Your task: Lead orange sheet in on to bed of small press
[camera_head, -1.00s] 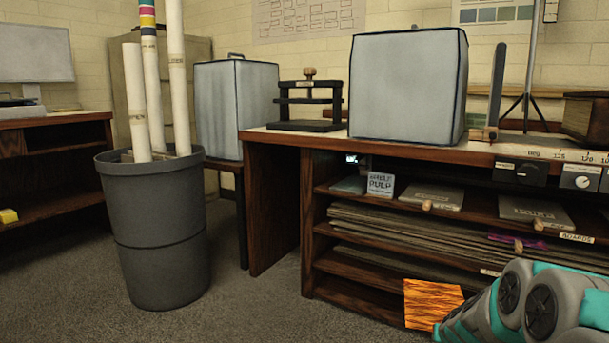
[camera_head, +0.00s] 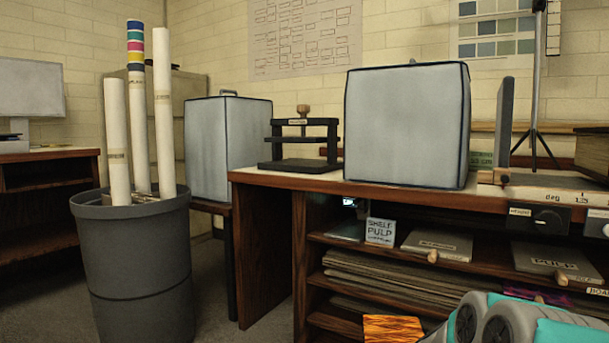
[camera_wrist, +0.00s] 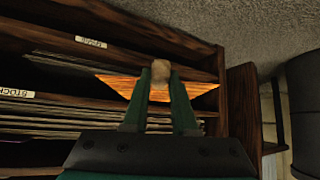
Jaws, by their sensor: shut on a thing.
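The orange sheet (camera_head: 392,328) with dark wavy streaks shows at the bottom of the head view, partly cut off by the frame. In the wrist view the orange sheet (camera_wrist: 198,89) spreads to both sides of my gripper (camera_wrist: 160,88), which is shut on it. A tan rounded piece shows at the fingertips; I cannot tell whether it belongs to the sheet. The small press (camera_head: 303,128), black with a wooden knob, stands on the bench top, well above and left of the sheet. Its flat dark bed (camera_head: 300,165) lies under a crossbar, with an open gap between.
A grey covered box (camera_head: 408,125) stands right of the press, another (camera_head: 226,148) behind left. The bench (camera_head: 270,180) has shelves below with boards and a pulp box (camera_head: 380,231). A grey bin (camera_head: 135,265) with tall rolls stands left. Floor between bin and bench is clear.

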